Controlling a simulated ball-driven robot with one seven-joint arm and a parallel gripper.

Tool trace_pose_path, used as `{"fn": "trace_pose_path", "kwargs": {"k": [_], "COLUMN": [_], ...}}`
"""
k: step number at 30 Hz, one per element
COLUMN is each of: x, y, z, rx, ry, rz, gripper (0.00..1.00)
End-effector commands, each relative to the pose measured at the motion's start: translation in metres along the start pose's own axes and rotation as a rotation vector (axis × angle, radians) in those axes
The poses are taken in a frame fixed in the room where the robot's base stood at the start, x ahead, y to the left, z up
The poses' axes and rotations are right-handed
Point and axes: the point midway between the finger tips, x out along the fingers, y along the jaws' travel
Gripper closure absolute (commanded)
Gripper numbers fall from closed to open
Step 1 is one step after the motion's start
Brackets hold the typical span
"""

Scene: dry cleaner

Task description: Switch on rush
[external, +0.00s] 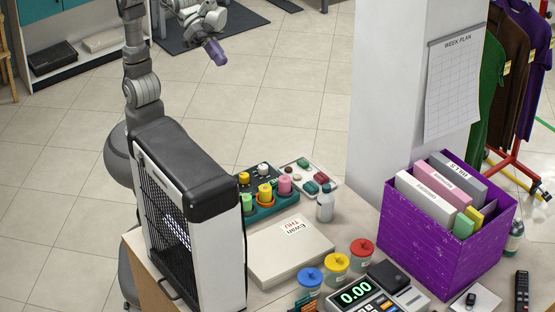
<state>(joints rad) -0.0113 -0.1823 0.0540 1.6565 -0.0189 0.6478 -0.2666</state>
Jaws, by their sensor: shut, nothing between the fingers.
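My gripper (216,55), with purple fingers, is shut and empty. It is high at the top of the external view, far from the counter items. A pale panel (302,168) with several red and green rocker-like parts lies on the counter behind the white bottle. Any lettering on it is too small to read, so I cannot tell which part is rush or how it is set.
A tall black-and-white unit (190,170) stands at the counter's left. A purple crate (440,245) of binders is at right.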

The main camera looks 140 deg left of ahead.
Motion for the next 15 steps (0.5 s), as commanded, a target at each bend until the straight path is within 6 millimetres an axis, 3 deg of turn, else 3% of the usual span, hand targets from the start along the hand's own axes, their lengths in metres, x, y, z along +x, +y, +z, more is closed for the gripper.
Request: {"fn": "trace_pose_path", "kwargs": {"k": [1,3,6,10,12,15], "x": [0.035,0.075,0.12,0.152,0.158,0.157], "y": [-0.018,-0.044,-0.083,-0.131,-0.153,-0.176], "z": [0.027,0.069,0.136,0.226,0.269,0.318], "rx": [-0.089,-0.232,-0.441,-0.698,-0.813,-0.942], "ry": [-0.095,-0.218,-0.383,-0.557,-0.625,-0.688], "rz": [-0.046,-0.123,-0.265,-0.49,-0.615,-0.772], "gripper": [1.0,1.0,1.0,1.0,1.0,1.0]}}
